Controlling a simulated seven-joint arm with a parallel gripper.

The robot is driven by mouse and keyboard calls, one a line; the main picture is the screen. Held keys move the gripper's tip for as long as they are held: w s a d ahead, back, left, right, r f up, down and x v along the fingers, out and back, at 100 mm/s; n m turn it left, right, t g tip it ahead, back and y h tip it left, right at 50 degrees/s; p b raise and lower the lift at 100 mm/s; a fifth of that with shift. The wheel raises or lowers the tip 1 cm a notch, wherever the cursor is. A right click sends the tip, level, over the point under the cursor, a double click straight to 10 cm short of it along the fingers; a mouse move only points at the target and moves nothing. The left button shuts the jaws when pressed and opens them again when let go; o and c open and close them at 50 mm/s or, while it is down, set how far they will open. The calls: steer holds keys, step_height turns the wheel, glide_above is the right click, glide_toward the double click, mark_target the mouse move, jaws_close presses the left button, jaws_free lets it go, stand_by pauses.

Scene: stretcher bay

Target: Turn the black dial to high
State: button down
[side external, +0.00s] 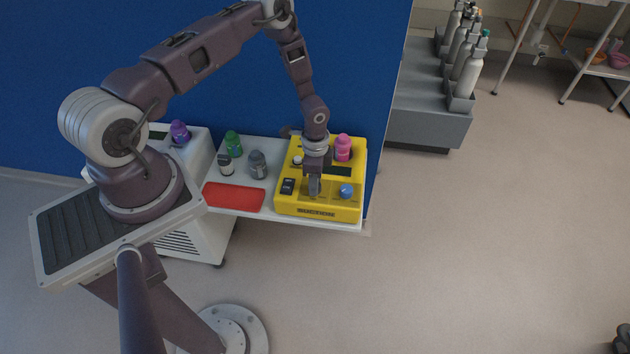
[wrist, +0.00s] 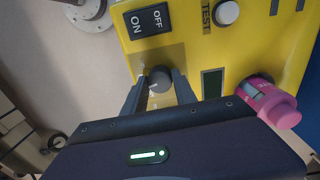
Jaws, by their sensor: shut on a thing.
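The black dial (wrist: 158,77) sits on the face of the yellow device (side external: 292,208), which also fills much of the wrist view (wrist: 196,46). My gripper (wrist: 159,82) is shut on the dial, with one finger on each side of it. In the side view my gripper (side external: 314,192) points down onto the yellow device and hides the dial. Small pale marks lie near the dial, but I cannot read them or tell which setting it points to.
The yellow device also carries a black ON/OFF switch (wrist: 147,20), a white TEST button (wrist: 226,12), a dark display (wrist: 212,83) and a blue knob (side external: 346,190). A pink bottle (side external: 343,147) stands on it. A red mat (side external: 234,195) and small bottles (side external: 257,163) are left.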

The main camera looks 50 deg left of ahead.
steer(key=n, duration=0.6)
steer(key=shift+n, duration=0.4)
stand_by(0.4)
steer(key=c, duration=1)
jaws_free()
steer(key=r, duration=0.7)
steer(key=shift+a, duration=0.2)
steer(key=shift+r, duration=0.15)
